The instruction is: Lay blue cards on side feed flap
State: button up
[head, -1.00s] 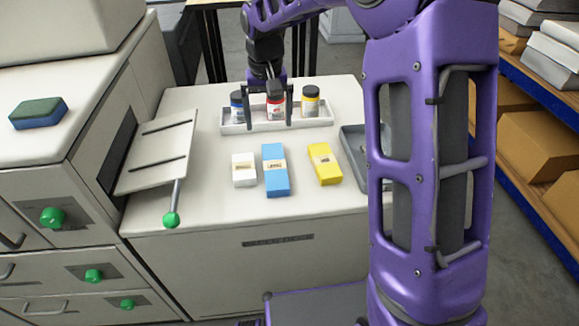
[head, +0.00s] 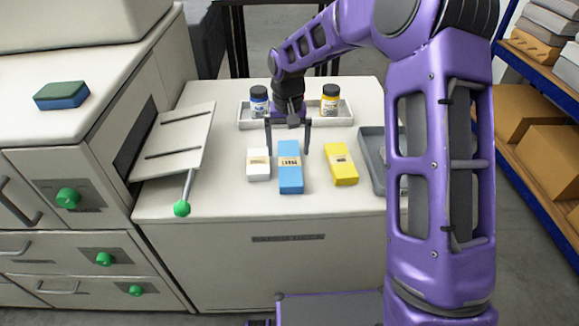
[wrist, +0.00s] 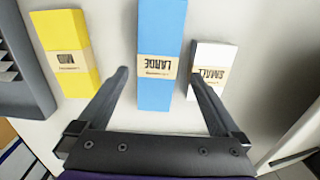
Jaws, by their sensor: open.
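The blue cards (head: 290,175) are a long stack with a paper band, lying on the white cabinet top between the white and yellow stacks. In the wrist view the blue stack (wrist: 162,50) has a band reading LARGE. My gripper (head: 288,150) is open and empty, above the far end of the blue stack. In the wrist view the fingertips (wrist: 158,74) stand apart on either side of the blue stack. The side feed flap (head: 175,142) is a pale sloping tray with two dark slots on the machine's side at left. A green-knobbed lever (head: 182,208) sits at its front corner.
White cards (head: 258,164) lie just left of the blue stack, yellow cards (head: 341,164) to its right. A grey tray (head: 372,165) is farther right. A rack (head: 246,122) with ink bottles stands behind. A blue-green sponge (head: 62,96) lies on the machine.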

aim_at(290, 169)
jog(key=shift+w+d+f+b, duration=0.1)
jog(key=shift+f+b, duration=0.15)
jog(key=shift+f, duration=1.15)
jog(key=shift+w+d+f+b, duration=0.1)
jog(key=shift+f+b, duration=0.1)
jog(key=shift+f, duration=1.15)
grip_shut()
jog(key=shift+r, duration=0.15)
notch_tip(290, 169, up, 10)
jog(key=p, duration=0.1)
jog(key=shift+p, duration=0.35)
